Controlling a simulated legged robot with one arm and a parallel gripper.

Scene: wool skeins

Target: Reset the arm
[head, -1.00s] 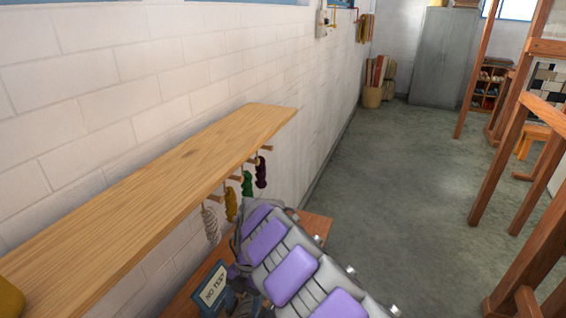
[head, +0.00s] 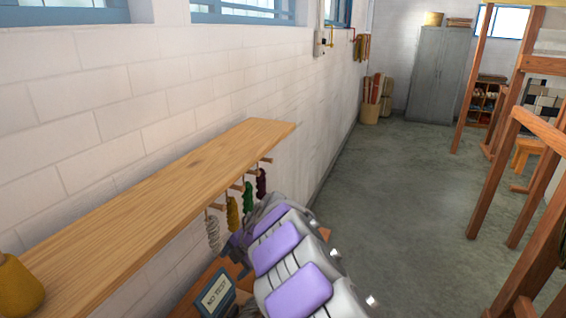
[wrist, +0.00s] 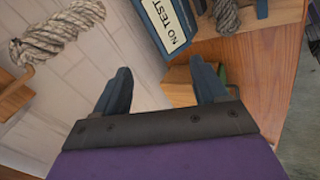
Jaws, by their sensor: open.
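My gripper (wrist: 162,92) is open in the wrist view, with nothing between its two dark fingers. Below it in that view lie the white wall and the edge of a wooden surface. My purple and grey arm reaches toward the wall shelf in the head view and hides the gripper there. Skeins hang from pegs under the shelf: a grey one (head: 213,234), a yellow one (head: 233,216), a green one (head: 248,197) and a dark red one (head: 261,183). A grey skein (wrist: 58,35) also shows at the upper left of the wrist view.
A wooden shelf (head: 150,205) runs along the wall. Wooden frames (head: 490,170) stand on the right. The floor between is clear.

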